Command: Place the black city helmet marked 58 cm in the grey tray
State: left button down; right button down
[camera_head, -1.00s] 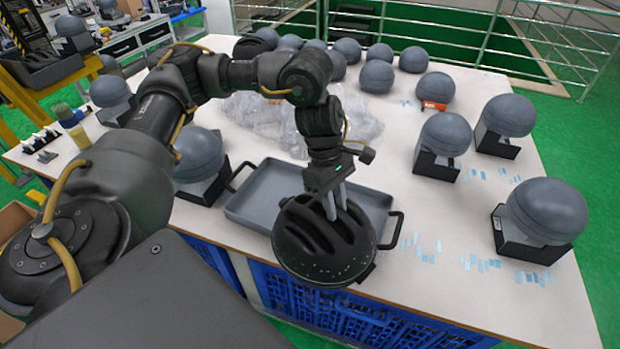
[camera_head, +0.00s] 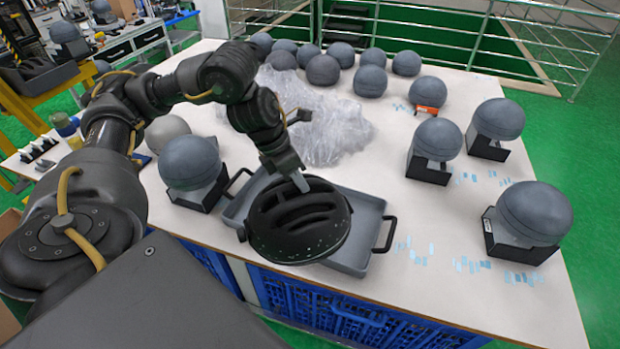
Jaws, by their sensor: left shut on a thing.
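The black helmet (camera_head: 299,222) with vent slots is held by my left gripper (camera_head: 301,184), whose fingers close on its upper rim area. The helmet hangs tilted over the front left and middle of the grey tray (camera_head: 366,215). I cannot tell whether it touches the tray floor. The tray lies on the white table, with black handles at its left and right ends. No 58 cm marking can be read. My right gripper is not in view.
Grey headforms on black stands, such as one left of the tray (camera_head: 190,163) and one at the right (camera_head: 533,213), stand on the table (camera_head: 420,290). Clear plastic wrap (camera_head: 320,125) lies behind the tray. Several grey balls line the back edge.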

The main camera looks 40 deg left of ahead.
pick_arm(q)
jog(key=w+f, duration=0.1)
jog(key=w, duration=0.1)
jog(key=w+a+f, duration=0.1)
jog(key=w, duration=0.1)
jog(key=w+f, duration=0.1)
jog(key=w, duration=0.1)
jog(key=shift+w+a, duration=0.2)
jog(key=shift+a, duration=0.2)
jog(key=w+a+f+p, duration=0.2)
jog(key=w+f, duration=0.3)
jog(key=f, duration=0.4)
jog(key=shift+w+f, duration=0.25)
jog(key=shift+w, duration=0.15)
jog(key=shift+f, duration=0.1)
jog(key=c, duration=1.2)
grip_release()
jog(key=shift+c, duration=0.2)
